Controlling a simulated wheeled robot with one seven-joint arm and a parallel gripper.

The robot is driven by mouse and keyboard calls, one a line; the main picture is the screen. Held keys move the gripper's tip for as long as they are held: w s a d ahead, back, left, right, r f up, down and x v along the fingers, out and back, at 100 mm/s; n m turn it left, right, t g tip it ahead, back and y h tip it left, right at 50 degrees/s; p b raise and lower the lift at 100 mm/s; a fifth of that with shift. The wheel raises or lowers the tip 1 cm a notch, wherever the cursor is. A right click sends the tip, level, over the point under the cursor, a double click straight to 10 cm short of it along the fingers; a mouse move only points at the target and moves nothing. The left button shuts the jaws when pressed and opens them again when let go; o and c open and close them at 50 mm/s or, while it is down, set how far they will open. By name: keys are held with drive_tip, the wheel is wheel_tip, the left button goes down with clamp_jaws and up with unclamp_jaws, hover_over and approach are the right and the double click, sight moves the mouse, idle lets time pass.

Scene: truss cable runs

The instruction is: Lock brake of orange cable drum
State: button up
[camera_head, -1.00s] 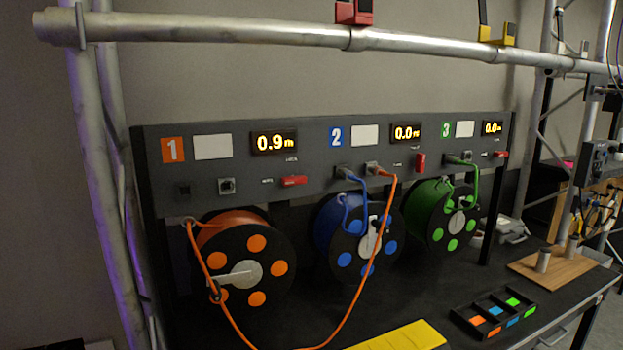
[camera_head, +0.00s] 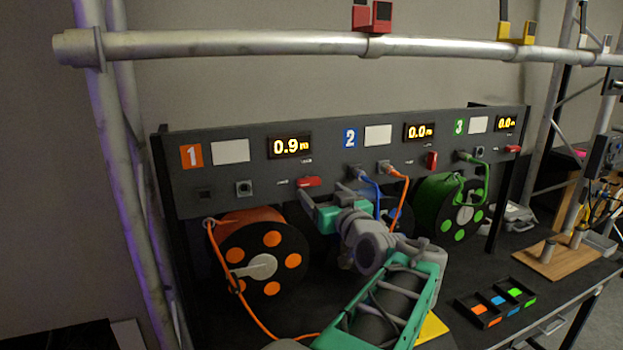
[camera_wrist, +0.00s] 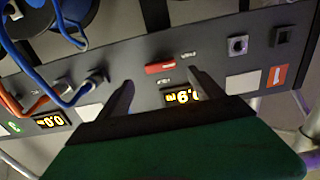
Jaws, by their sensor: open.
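The orange cable drum (camera_head: 262,240) hangs below panel section 1, whose display reads 0.9 m. Its red brake lever (camera_head: 308,182) lies flat, roughly horizontal, on the panel below that display. The lever also shows in the wrist view (camera_wrist: 160,68), between and beyond my fingertips. My gripper (camera_head: 322,193) is open and empty, in front of the panel close to the lever. I see no contact with it. The small labels by the lever are too small to read. The orange cable (camera_head: 258,322) runs from the drum down to the table, and its plug (camera_head: 388,168) sits in section 2.
The blue drum is mostly hidden behind my arm; the green drum (camera_head: 430,205) hangs to the right. Section 2's red lever (camera_head: 432,160) stands upright; section 3's (camera_head: 512,149) lies flat. A truss tube (camera_head: 230,45) crosses above the panel. A compartment tray (camera_head: 497,303) stands at the table front.

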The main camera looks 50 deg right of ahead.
sight(311, 184)
drive_tip(key=p+x, duration=0.2)
drive_tip(key=x, duration=0.4)
drive_tip(key=shift+w+d, duration=0.1)
drive_tip(key=shift+w, duration=0.2)
drive_tip(key=shift+c, duration=0.3)
drive_tip(key=c, duration=1.3)
drive_tip(key=shift+f, duration=0.1)
